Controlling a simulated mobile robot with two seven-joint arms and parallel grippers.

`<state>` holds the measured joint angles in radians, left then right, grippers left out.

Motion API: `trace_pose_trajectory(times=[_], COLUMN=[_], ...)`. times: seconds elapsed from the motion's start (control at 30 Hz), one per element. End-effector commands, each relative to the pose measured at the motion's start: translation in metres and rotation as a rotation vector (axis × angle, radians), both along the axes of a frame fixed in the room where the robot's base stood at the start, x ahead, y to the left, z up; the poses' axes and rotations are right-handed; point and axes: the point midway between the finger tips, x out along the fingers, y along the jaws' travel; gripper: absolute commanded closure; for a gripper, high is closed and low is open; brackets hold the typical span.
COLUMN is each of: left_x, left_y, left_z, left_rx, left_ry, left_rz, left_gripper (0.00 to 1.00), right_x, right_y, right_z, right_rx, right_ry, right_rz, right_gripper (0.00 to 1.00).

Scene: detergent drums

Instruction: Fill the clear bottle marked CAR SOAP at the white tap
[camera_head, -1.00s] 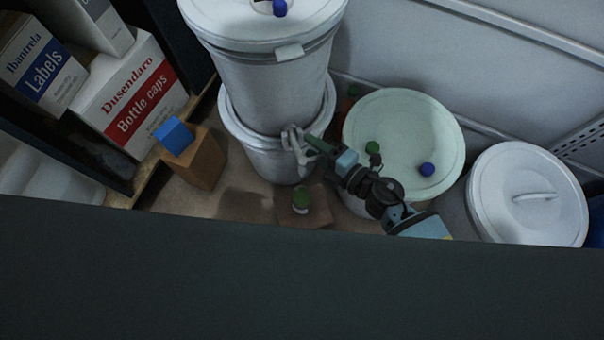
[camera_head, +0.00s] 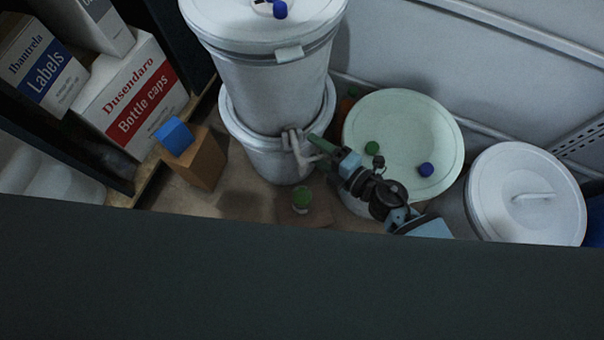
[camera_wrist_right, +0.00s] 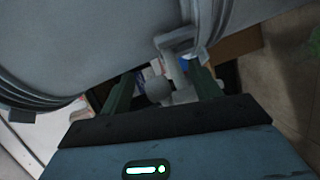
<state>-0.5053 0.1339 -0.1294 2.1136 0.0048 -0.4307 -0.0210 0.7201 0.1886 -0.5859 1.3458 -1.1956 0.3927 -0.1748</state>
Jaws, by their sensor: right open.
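The white tap (camera_head: 292,147) sticks out from the lower part of the stacked white drums. My right gripper (camera_head: 321,147) is open just right of the tap. In the right wrist view the tap (camera_wrist_right: 178,45) reaches in between the two spread green fingers (camera_wrist_right: 163,78); I cannot tell whether they touch it. A small bottle with a green top (camera_head: 302,200) stands on the brown surface below the tap, slightly right of it. Its label cannot be read, so I cannot confirm it is CAR SOAP. I see no liquid flowing. My left gripper is not in view.
A drum with a pale green lid (camera_head: 400,125), bearing a green and a blue cap, stands behind my right arm. A white lidded drum (camera_head: 525,195) is farther right. A wooden block (camera_head: 203,160) with a blue piece and boxes (camera_head: 130,95) are left. A dark edge (camera_head: 300,275) crosses the front.

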Motion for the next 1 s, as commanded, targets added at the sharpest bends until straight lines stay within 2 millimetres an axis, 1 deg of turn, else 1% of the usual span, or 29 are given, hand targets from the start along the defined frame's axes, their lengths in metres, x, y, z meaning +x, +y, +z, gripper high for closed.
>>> trace_pose_trajectory(times=[0.53, 1.0], left_x=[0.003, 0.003], left_y=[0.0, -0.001], left_z=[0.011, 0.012], left_rx=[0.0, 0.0], left_ry=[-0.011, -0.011], left_rz=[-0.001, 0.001], left_gripper=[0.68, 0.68], right_x=[-0.017, -0.019], right_y=[-0.022, -0.025], right_z=[0.006, 0.006], right_rx=[0.001, 0.001], right_ry=[0.001, 0.001], right_rz=[0.0, 0.0], right_gripper=[0.37, 0.37])
